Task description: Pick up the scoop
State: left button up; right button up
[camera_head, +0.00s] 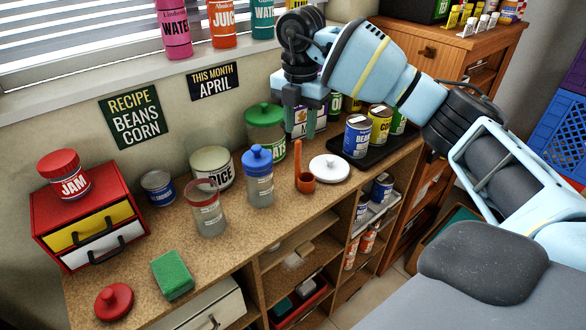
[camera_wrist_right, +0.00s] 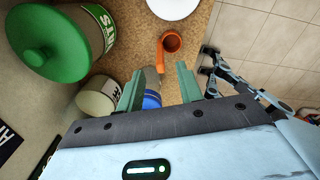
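The orange scoop (camera_head: 306,182) is on the wooden counter, its handle pointing up, between the blue-lidded jar (camera_head: 259,180) and a white round lid (camera_head: 329,168). In the right wrist view the scoop (camera_wrist_right: 172,42) shows its round cup from above, beyond the fingertips. My right gripper (camera_head: 301,126) hangs above and behind the scoop, near the green-lidded jar. Its two green fingers (camera_wrist_right: 161,84) are apart, with nothing held between them. The scoop and the fingers do not touch. My left gripper is not in view.
A green-lidded jar (camera_head: 265,118) and a rice canister (camera_head: 212,167) stand along the wall. An open glass jar (camera_head: 206,210) is left of the blue-lidded jar. A black tray (camera_head: 349,154) with cans stands at the right. The counter front by the green sponge (camera_head: 172,274) has free room.

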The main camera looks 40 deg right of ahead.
aim_at(298, 153)
jog(key=shift+s, duration=0.2)
notch_tip(298, 153, down, 2)
jog(key=shift+s+f, duration=0.1)
jog(key=shift+f, duration=0.25)
jog(key=f, duration=0.5)
jog(key=shift+w+a, duration=0.2)
jog(key=shift+a, duration=0.05)
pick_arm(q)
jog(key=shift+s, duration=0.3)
